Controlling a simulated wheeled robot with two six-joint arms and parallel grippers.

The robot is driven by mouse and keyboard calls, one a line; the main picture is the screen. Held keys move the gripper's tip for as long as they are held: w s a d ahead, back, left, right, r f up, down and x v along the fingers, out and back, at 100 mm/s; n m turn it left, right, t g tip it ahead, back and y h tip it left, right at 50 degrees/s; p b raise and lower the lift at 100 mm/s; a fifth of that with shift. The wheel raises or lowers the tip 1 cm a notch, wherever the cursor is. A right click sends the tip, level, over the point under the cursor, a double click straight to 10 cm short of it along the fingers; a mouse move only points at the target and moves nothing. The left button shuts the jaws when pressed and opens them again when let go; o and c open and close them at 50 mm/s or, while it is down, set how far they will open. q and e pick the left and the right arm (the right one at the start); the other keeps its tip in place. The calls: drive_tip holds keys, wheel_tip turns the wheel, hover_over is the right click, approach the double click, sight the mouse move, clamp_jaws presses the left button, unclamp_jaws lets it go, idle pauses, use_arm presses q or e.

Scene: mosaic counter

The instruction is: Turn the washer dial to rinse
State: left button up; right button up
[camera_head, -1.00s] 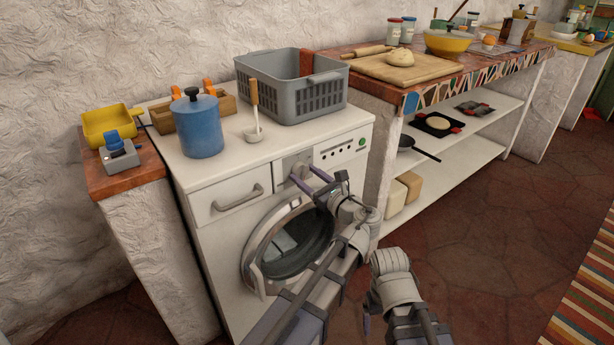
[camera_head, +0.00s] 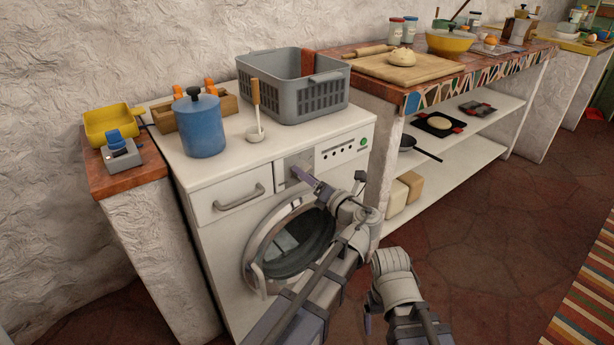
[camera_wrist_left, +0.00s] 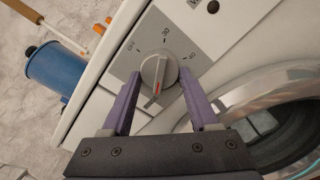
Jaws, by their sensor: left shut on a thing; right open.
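In the head view the left gripper (camera_head: 301,174) reaches the washer's front panel and hides most of the dial. The white washer (camera_head: 225,258) stands against the wall. My right gripper (camera_head: 367,318) hangs low in front, open and empty, only partly visible.
The round door (camera_head: 252,250) is below the dial. A mosaic counter (camera_head: 470,70) stands right. Floor ahead is clear.

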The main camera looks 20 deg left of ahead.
use_arm(q)
drive_tip(key=shift+m, duration=1.3)
drive_tip(key=shift+r+m, duration=0.1)
drive_tip(key=shift+m, duration=0.2)
drive_tip(key=o, duration=1.4)
drive_tip(key=shift+c, duration=0.2)
